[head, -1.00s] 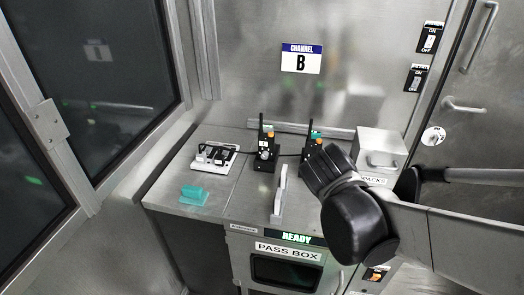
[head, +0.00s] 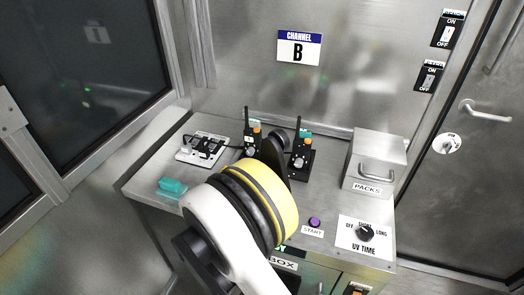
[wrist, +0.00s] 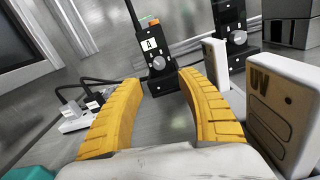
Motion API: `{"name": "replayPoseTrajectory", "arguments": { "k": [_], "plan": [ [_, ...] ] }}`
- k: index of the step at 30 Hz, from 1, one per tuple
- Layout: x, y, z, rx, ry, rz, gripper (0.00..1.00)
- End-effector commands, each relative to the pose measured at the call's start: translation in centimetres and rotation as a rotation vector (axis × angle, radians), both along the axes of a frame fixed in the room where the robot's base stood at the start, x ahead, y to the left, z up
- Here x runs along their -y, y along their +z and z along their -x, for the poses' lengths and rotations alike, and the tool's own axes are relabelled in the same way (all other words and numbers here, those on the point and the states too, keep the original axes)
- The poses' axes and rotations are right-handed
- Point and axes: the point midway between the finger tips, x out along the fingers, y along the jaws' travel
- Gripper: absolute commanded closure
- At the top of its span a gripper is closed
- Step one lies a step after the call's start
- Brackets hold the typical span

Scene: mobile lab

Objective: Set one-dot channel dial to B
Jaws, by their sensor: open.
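Two black radios with antennas stand on the metal counter: the left radio (head: 252,140) and the right radio (head: 301,152). In the wrist view the left radio (wrist: 154,80) carries a white label "A" and a round grey dial (wrist: 158,62). The right radio (wrist: 236,45) has a similar dial (wrist: 237,38). I cannot make out dots on either. My gripper (wrist: 158,84) is open and empty; its yellow fingers straddle the line to the left radio, which stands beyond the tips, apart from them. A wall sign (head: 299,47) reads "CHANNEL B".
A white device with cables (head: 205,147) and a teal block (head: 172,187) lie left. A PACKS box (head: 374,160), purple START button (head: 314,222) and UV TIME dial (head: 365,233) are right. White upright UV piece (wrist: 285,110) stands close to the right finger.

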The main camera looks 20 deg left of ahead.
Motion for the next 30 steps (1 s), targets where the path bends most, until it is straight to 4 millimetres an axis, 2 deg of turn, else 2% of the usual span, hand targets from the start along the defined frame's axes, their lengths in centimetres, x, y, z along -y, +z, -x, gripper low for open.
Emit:
{"name": "replayPoseTrajectory", "arguments": {
  "k": [9, 15, 20, 28, 29, 30],
  "plan": [
    [0.7, -0.3, -6.0, -0.001, -0.005, -0.003, 0.55],
    [0.8, -0.2, -9.1, -0.002, -0.004, -0.004, 0.55],
    [0.9, -0.1, -10.2, -0.002, -0.004, -0.004, 0.55],
    [0.9, 0.0, -10.3, -0.002, -0.003, -0.005, 0.55],
    [0.9, 0.0, -10.3, -0.002, -0.003, -0.005, 0.62],
    [0.9, 0.0, -10.3, -0.002, -0.003, -0.005, 0.74]
  ]
}}
